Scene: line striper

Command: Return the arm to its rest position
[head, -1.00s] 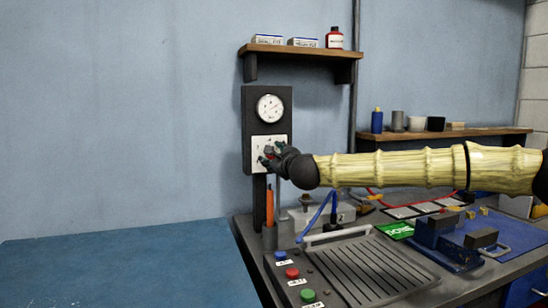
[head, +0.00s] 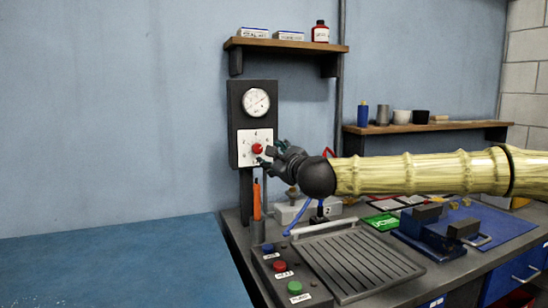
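My arm comes in from the right edge of the head view and ends in my dark gripper (head: 267,158). The gripper is just right of and in front of a black gauge panel (head: 236,120) with a round white dial (head: 256,102). A red knob (head: 257,148) on the panel's white plate shows to the left of the gripper, and a gap seems to lie between them. The fingers show small and dark with greenish parts. They appear spread with nothing between them.
Below the arm are a ribbed tray (head: 360,264), a button box (head: 285,275) with blue, red and green buttons, and a blue vise (head: 425,232). An orange-handled tool (head: 257,202) stands under the panel. A shelf (head: 285,45) hangs above. The blue surface (head: 110,265) at left is clear.

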